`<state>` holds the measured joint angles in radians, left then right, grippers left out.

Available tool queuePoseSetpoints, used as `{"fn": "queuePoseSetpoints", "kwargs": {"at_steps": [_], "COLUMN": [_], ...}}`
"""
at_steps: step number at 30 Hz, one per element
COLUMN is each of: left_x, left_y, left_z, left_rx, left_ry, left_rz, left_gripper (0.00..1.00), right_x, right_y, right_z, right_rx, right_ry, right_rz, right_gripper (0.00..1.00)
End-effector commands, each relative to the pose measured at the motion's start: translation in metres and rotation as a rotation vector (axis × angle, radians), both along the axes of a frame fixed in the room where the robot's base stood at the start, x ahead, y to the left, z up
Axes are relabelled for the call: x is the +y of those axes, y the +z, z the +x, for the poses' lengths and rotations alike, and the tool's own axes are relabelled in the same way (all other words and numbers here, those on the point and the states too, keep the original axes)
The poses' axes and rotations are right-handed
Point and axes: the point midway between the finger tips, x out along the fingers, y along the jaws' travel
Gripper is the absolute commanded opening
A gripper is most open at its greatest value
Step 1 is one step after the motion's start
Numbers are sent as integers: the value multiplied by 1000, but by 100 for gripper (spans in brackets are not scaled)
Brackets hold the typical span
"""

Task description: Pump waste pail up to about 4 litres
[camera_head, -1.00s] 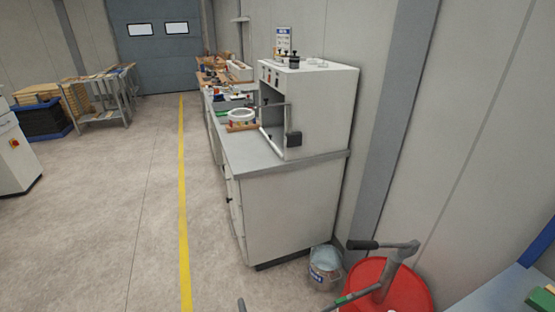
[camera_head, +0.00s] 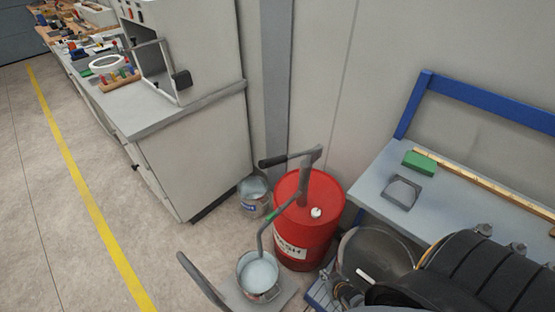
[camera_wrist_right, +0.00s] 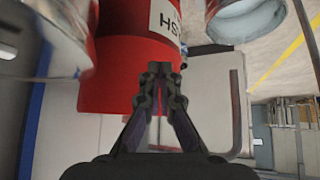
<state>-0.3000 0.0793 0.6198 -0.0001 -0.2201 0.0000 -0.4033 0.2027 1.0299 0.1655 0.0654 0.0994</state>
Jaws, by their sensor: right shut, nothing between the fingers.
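A red drum (camera_head: 300,235) with a white label stands by the wall. A grey hand pump (camera_head: 304,185) rises from its top, its black-gripped lever (camera_head: 275,161) pointing left. The pump's spout (camera_head: 262,235) bends down over a metal pail (camera_head: 262,294) that holds pale liquid; its exact level cannot be read. A second pail (camera_head: 255,207) with a blue label stands behind, beside the cabinet. My right gripper (camera_head: 340,288) is low, right of the pail and before the drum. In the wrist view its fingers (camera_wrist_right: 161,80) are shut, empty, apart from the drum (camera_wrist_right: 135,70). My left gripper is not visible.
The pail under the spout stands on a grey platform (camera_head: 288,288) with an upright handle (camera_head: 200,280). A white cabinet (camera_head: 190,150) stands at left, with open floor before it. A blue-framed bench (camera_head: 440,200) holding a green block (camera_head: 419,162) is at right.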

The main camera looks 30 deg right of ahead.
Motion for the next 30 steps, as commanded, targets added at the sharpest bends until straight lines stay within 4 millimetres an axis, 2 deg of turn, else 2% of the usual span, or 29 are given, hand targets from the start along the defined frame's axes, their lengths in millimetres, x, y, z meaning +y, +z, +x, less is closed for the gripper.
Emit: {"fn": "queuePoseSetpoints", "kwargs": {"at_steps": [1, 2, 3, 5, 7, 8, 9, 12, 15, 16, 18, 21, 24, 30], "left_x": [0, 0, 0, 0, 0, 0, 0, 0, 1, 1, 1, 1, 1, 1], "left_y": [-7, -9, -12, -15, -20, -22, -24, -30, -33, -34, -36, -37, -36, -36], "left_z": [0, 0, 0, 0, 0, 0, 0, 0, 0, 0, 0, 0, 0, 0], "left_rx": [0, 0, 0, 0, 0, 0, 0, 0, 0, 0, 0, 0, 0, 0], "left_ry": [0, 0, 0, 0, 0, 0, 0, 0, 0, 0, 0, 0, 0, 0], "left_rz": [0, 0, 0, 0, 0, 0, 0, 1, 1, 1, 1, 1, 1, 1], "left_gripper": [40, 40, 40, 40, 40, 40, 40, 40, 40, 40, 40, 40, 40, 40], "right_x": [-7, -9, -11, -10, -5, -2, 3, 18, 32, 35, 42, 46, 48, 48], "right_y": [26, 46, 74, 120, 176, 201, 235, 312, 374, 389, 417, 440, 448, 448], "right_z": [30, 48, 69, 98, 124, 133, 142, 152, 150, 149, 145, 140, 138, 139], "right_rx": [-120, -196, -297, -449, -620, -691, -784, -989, -1145, -1183, -1251, -1306, -1325, -1325], "right_ry": [-5, -9, -12, -11, -3, 3, 11, 37, 59, 65, 76, 83, 86, 86], "right_rz": [11, 25, 44, 80, 134, 159, 198, 300, 398, 424, 474, 518, 534, 532], "right_gripper": [0, 0, 0, 0, 0, 0, 0, 0, 0, 0, 0, 0, 0, 0]}}
